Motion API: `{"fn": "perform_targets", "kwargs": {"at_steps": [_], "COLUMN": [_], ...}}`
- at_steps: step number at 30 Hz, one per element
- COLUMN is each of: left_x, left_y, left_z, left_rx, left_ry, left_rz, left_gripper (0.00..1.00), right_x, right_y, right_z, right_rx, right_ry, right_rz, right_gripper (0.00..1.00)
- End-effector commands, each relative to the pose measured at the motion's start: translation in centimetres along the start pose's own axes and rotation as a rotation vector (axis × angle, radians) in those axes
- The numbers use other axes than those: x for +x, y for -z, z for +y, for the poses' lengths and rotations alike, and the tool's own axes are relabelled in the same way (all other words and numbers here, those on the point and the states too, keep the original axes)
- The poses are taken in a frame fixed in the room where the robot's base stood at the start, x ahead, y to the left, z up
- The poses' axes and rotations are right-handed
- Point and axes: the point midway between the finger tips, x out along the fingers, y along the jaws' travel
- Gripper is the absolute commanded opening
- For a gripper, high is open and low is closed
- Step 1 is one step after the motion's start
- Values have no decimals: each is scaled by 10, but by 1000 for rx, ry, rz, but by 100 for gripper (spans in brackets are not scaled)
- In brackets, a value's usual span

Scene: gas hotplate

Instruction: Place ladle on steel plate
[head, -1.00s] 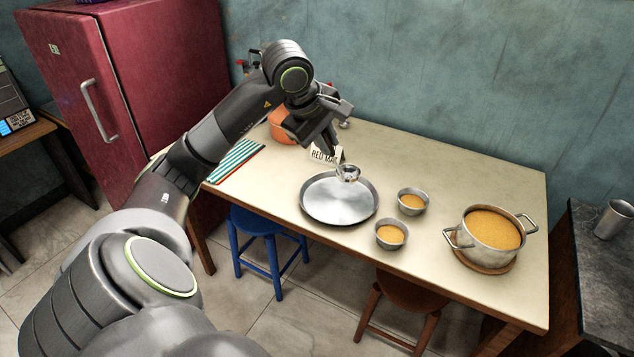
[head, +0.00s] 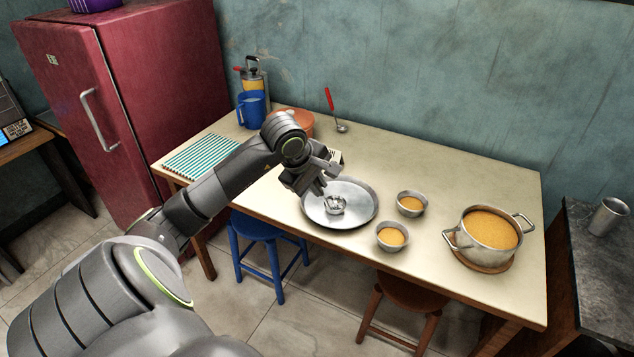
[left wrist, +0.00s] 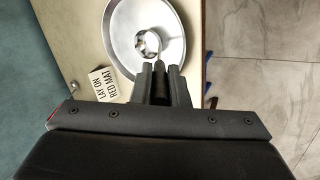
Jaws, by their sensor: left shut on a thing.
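The ladle's steel bowl (head: 336,205) is over the inside of the round steel plate (head: 347,220) in the head view. I cannot tell whether it touches the plate. My left gripper (head: 320,190) is shut on the ladle's handle, above the plate's far left part. In the left wrist view the ladle bowl (left wrist: 148,43) lies ahead of the fingertips (left wrist: 160,70), inside the plate's rim (left wrist: 112,50). Most of the handle is hidden by the fingers. My right gripper is not in view.
Two small bowls of yellow food (head: 411,204) (head: 392,236) stand right of the plate, and a filled pot (head: 490,230) farther right. A striped mat (head: 203,156), blue mug (head: 251,110), orange pot (head: 300,122) and red-handled ladle (head: 330,100) are behind. A sign (left wrist: 104,83) stands near the plate.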

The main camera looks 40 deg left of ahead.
Motion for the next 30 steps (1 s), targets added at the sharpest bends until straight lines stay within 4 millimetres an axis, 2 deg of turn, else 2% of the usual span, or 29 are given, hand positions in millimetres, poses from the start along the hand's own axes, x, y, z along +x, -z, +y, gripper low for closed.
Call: {"fn": "perform_targets", "kwargs": {"at_steps": [9,10,15,26,30], "left_x": [3,3,2,-1,-14], "left_y": [0,0,0,0,1], "left_z": [-1,-1,-1,1,1], "left_rx": [1,0,0,0,4], "left_ry": [-1,-1,0,0,-3], "left_rz": [1,1,0,0,4], "left_gripper": [0,16,36,36,36], "right_x": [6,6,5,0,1], "right_y": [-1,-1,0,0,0], "right_z": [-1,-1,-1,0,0], "right_rx": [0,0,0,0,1], "right_ry": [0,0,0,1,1], "right_rz": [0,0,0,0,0], "right_gripper": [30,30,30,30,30]}}
